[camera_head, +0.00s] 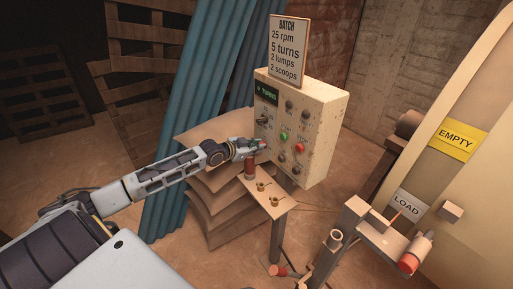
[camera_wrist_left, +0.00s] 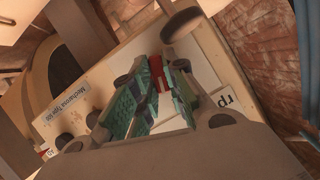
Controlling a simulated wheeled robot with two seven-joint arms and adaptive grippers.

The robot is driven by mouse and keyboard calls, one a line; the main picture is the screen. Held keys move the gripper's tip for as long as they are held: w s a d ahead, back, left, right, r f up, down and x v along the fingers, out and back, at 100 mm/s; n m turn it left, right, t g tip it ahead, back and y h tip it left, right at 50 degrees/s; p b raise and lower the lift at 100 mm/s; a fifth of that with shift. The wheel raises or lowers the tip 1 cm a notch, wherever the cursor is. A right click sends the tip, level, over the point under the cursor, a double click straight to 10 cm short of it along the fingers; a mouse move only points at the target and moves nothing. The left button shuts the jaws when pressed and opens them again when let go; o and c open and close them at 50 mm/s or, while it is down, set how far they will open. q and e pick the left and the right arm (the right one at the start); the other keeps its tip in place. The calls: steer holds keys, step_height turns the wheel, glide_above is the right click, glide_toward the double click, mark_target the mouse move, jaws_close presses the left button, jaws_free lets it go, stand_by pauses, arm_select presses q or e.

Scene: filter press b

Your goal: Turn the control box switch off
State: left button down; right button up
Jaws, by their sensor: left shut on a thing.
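The control box (camera_head: 322,125) is a cream box on a post, with a small green-lit display (camera_head: 266,93), several dark knobs, a green button (camera_head: 284,136) and a red button (camera_head: 300,148). My left gripper (camera_head: 263,144) is at the lower left of its front face. In the left wrist view the teal fingers (camera_wrist_left: 160,92) are shut on a small red switch (camera_wrist_left: 157,72) at the panel. The fingers hide much of the switch, and I cannot tell its setting. My right gripper is not in view.
A batch sign (camera_head: 288,47) stands on the box. A small shelf (camera_head: 266,207) with brass pegs and a red-brown cylinder (camera_head: 251,169) is just below my gripper. Stacked sacks (camera_head: 205,212) are behind it. A large drum with an EMPTY label (camera_head: 456,139) stands at right.

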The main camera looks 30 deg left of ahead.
arm_select(q)
steer(key=shift+a+f+n+g+h+b, duration=0.15)
steer(key=shift+n+g+h+b, duration=0.5)
steer(key=shift+n+b, duration=1.05)
steer(key=shift+m+b, duration=0.4)
steer(key=c, duration=1.4)
jaws_free()
steer(key=shift+c, duration=0.2)
